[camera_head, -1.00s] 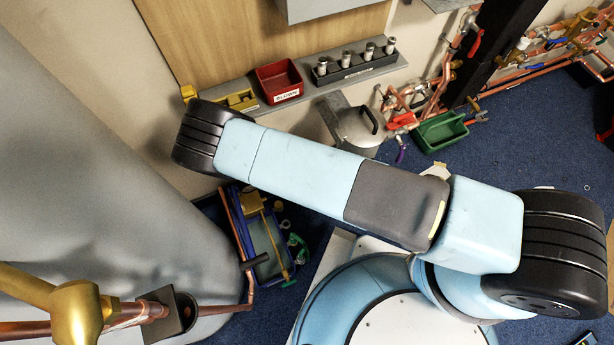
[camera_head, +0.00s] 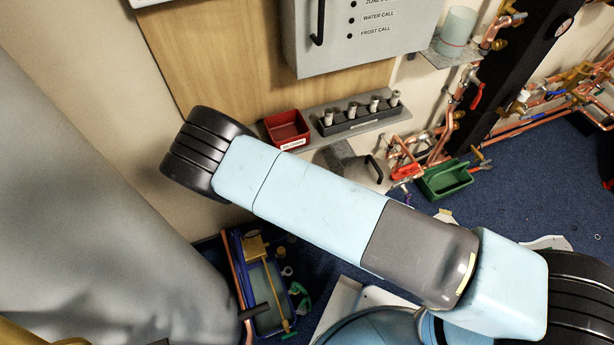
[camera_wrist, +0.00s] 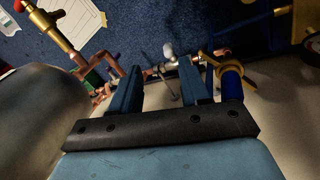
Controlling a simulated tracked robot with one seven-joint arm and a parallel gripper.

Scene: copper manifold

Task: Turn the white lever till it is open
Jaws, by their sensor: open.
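My gripper (camera_wrist: 160,72) is open and empty in the wrist view, its two blue fingers apart. Beyond the fingertips, between them in the picture, is a small whitish rounded piece (camera_wrist: 168,49) on a pipe fitting (camera_wrist: 180,62). It may be the white lever, but it is too small and dim to be sure, and I cannot tell its turn. It appears clear of the fingers. In the head view my gripper is hidden, and I cannot make out a white lever.
In the wrist view, a blue-and-yellow pipe piece (camera_wrist: 231,82) stands close beside the right finger, and a brass valve (camera_wrist: 50,30) is upper left. The head view shows a large grey tank (camera_head: 90,200), a red bin (camera_head: 287,128), a green tray (camera_head: 444,179) and a control box (camera_head: 360,35).

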